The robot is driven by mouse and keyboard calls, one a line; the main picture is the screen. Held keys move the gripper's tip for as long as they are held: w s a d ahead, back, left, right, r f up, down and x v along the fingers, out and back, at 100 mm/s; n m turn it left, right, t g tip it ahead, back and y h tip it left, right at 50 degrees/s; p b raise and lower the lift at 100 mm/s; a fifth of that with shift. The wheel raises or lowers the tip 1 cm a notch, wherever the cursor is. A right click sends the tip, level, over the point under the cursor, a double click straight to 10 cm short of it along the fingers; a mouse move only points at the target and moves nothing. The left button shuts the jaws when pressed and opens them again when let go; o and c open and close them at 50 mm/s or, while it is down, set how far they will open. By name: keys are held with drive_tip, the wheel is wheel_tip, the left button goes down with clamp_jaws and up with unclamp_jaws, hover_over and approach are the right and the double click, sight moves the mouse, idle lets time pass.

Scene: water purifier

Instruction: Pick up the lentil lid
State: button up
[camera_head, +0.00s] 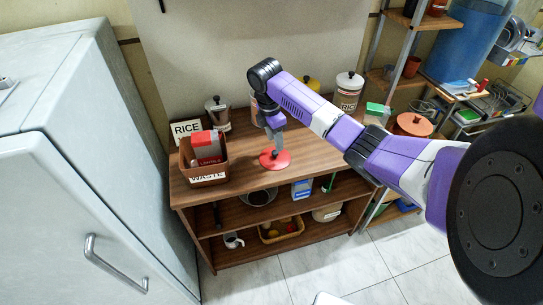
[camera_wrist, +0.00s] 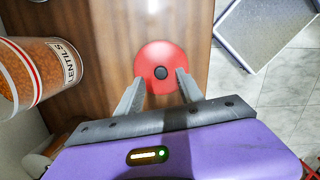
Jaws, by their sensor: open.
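The lentil lid (camera_head: 281,163) is a round red disc lying on the wooden counter near its front edge. In the wrist view the lid (camera_wrist: 149,60) shows a dark round knob (camera_wrist: 161,72) at its middle. My gripper (camera_wrist: 156,82) is open, with one finger on each side of the knob over the lid; whether the fingers touch the lid I cannot tell. In the head view my gripper (camera_head: 274,150) points down over the lid and hides part of it. A jar labelled "LENTILS" (camera_wrist: 40,72), filled with orange lentils, is at the left in the wrist view.
A "RICE" sign (camera_head: 186,128), a canister (camera_head: 217,112) and a white jar (camera_head: 347,92) stand toward the back. A large fridge (camera_head: 60,150) fills the left.

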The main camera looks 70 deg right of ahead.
sight(275, 152)
wheel_tip(275, 152, down, 6)
drive_tip(key=shift+r+p, duration=0.15)
drive_tip(key=shift+p, duration=0.45)
clamp_jaws()
